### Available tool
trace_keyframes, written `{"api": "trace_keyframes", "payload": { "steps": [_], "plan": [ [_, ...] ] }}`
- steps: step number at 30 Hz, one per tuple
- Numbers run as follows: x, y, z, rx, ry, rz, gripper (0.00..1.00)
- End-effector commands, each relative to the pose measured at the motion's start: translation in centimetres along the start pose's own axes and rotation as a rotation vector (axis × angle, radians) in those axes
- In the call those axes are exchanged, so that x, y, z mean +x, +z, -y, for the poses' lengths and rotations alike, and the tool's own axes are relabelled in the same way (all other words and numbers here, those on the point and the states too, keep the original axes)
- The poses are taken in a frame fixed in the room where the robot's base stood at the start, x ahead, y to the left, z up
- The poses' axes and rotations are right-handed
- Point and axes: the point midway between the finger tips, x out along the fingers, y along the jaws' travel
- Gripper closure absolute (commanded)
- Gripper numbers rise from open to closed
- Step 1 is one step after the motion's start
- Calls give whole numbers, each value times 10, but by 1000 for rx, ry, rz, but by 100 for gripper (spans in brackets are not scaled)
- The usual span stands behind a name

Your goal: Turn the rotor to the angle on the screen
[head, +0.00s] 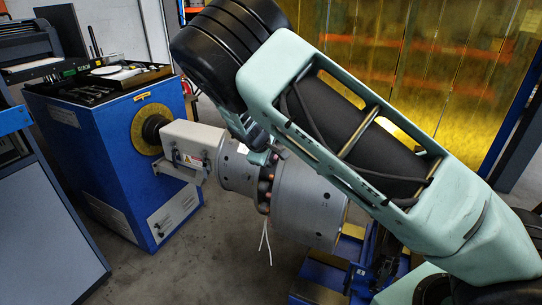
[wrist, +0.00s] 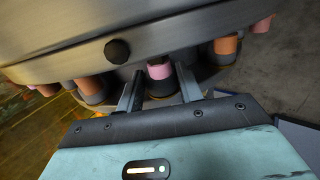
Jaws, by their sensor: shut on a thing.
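The rotor (head: 305,208) is a grey metal drum mounted between the blue machine cabinet and a blue stand. A ring of dark pegs with orange and pink ends runs around its flange. In the wrist view, the rotor's metal body (wrist: 200,35) fills the top. My gripper (wrist: 160,78) has one finger on each side of a pink-topped peg (wrist: 159,71) and is shut on it. In the head view, my gripper is at the flange, largely hidden behind my arm. I cannot make out a readable angle screen.
The blue cabinet (head: 100,170) stands left, with a yellow-ringed spindle and a grey box (head: 190,140) beside the rotor. A tray of tools (head: 105,82) lies on top. A blue stand (head: 325,272) is under the rotor's right end. Grey floor is clear between them.

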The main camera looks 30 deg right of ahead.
Motion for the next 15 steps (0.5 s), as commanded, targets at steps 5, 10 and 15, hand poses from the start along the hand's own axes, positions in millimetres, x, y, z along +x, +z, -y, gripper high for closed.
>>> {"api": "trace_keyframes", "payload": {
  "steps": [5,10,15],
  "plan": [
    [8,-1,26,-11,72,3,100],
    [14,0,44,-13,157,3,100],
    [20,0,59,-12,242,4,100]
  ]
}}
